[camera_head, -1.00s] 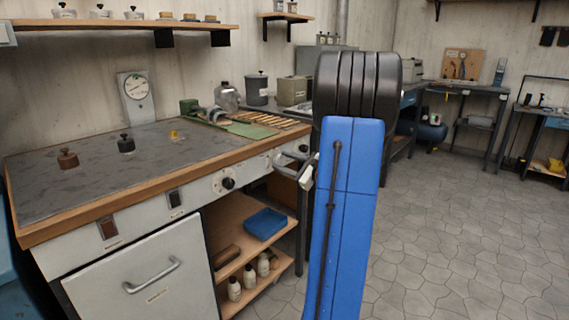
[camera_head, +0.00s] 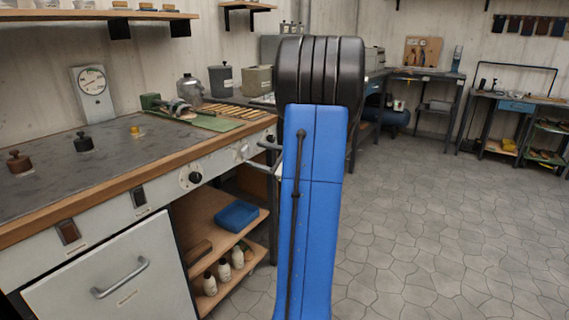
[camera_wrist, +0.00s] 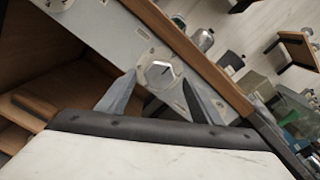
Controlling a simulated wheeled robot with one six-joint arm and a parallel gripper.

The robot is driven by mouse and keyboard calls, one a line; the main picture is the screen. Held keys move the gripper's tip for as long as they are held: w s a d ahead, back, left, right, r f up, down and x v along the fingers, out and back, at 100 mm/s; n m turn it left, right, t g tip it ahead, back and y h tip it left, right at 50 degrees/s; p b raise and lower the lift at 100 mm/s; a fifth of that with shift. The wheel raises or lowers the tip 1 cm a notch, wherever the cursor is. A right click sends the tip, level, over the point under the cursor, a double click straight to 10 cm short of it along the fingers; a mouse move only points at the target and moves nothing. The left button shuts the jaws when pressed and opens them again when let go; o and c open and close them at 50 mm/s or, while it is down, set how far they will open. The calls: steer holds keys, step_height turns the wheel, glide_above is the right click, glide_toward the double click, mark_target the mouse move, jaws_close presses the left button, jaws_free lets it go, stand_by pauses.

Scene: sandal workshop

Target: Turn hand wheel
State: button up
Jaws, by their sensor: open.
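A round pale hand wheel (camera_wrist: 153,72) with a light bar across its face is on the grey front panel of the workbench, in the middle of the wrist view. My gripper (camera_wrist: 159,78) is open, with its two grey fingers apart and pointing toward the wheel, one on each side of it in the picture. Contact cannot be told. Nothing is seen between the fingers except the wheel behind. In the head view, the gripper (camera_head: 267,154) shows only in part beside the bench front; my blue arm hides the rest.
The workbench (camera_head: 110,192) has a wooden edge and a black knob (camera_head: 195,178) on its front panel. Below are open shelves with a blue tray (camera_head: 237,216) and several bottles. The tiled floor (camera_head: 430,220) at right is clear.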

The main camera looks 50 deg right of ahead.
steer(key=s+d, duration=0.1)
steer(key=s, duration=1.3)
steer(key=shift+s, duration=0.2)
steer(key=w+a+f+n+g+y, duration=0.1)
steer(key=w+a+n+g+y, duration=0.15)
steer(key=a, duration=0.65)
steer(key=w+a+f+n+g+y, duration=0.1)
steer(key=a+n+g+y, duration=0.2)
steer(key=a, duration=0.6)
steer(key=w+a+f+n+g+y, duration=0.1)
steer(key=w+a+n+g, duration=0.15)
steer(key=a+n, duration=0.45)
steer(key=s+a+f+n+g+h, duration=0.1)
steer(key=s+a+n+g, duration=0.15)
steer(key=a, duration=0.45)
steer(key=s+a+f+n+g, duration=0.1)
steer(key=s+a+f+g, duration=0.1)
steer(key=s+a+g, duration=0.3)
steer(key=s+a+n+t+h, duration=0.2)
steer(key=s+a+n+h, duration=0.3)
steer(key=n, duration=0.7)
steer(key=shift+s+a+n+h, duration=0.25)
steer(key=shift+s+h, duration=0.8)
steer(key=shift+s, duration=1.15)
steer(key=shift+d, duration=0.1)
steer(key=shift+c, duration=0.4)
